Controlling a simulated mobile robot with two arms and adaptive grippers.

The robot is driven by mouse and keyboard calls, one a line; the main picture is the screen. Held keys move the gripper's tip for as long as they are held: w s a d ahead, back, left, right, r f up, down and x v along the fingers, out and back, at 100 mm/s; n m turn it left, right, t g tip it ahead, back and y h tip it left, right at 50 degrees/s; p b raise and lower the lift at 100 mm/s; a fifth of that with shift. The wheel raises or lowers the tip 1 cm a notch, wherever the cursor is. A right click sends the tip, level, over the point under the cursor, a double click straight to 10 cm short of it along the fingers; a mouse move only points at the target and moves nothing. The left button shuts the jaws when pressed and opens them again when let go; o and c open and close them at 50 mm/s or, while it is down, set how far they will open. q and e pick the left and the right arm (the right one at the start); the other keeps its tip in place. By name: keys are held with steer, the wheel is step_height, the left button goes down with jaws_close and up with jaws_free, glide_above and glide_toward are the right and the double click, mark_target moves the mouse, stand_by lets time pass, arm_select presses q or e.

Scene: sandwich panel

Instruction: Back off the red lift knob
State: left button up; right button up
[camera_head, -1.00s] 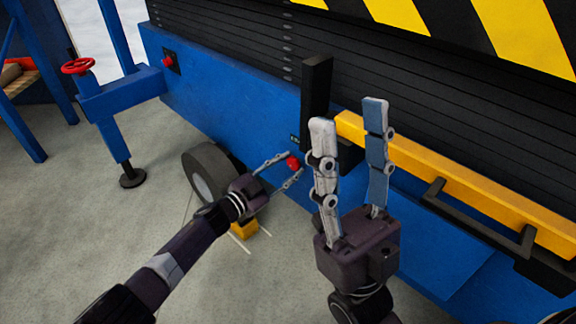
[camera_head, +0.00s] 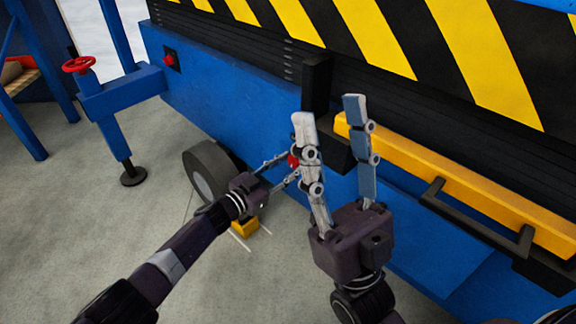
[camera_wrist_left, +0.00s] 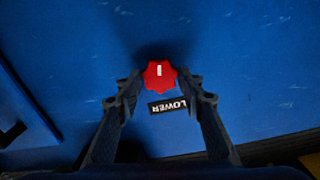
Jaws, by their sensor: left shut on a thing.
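A red star-shaped knob (camera_head: 292,160) sits on the blue side of the lift, partly hidden behind my right gripper's finger in the head view. In the left wrist view the knob (camera_wrist_left: 159,73) has a white mark that stands upright, and a black LOWER label (camera_wrist_left: 168,107) is below it. My left gripper (camera_wrist_left: 159,80) is shut on the knob, with one fingertip at each side. In the head view my left gripper (camera_head: 287,167) reaches it from the left. My right gripper (camera_head: 328,106) is open and empty, upright in front of the lift.
A yellow bar (camera_head: 460,185) with a black handle (camera_head: 475,220) runs along the lift at right. A red handwheel (camera_head: 79,65), a red button (camera_head: 169,60) and a wheel (camera_head: 208,176) are at left. A black-and-yellow striped panel (camera_head: 420,60) hangs above. The left floor is mostly clear.

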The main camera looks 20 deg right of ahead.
arm_select(q)
steer(key=o, duration=1.1)
steer(key=shift+o, duration=0.2)
steer(key=shift+a, duration=0.15)
steer(key=v, duration=1.1)
steer(key=shift+s+a, duration=0.2)
steer(key=shift+a, duration=0.15)
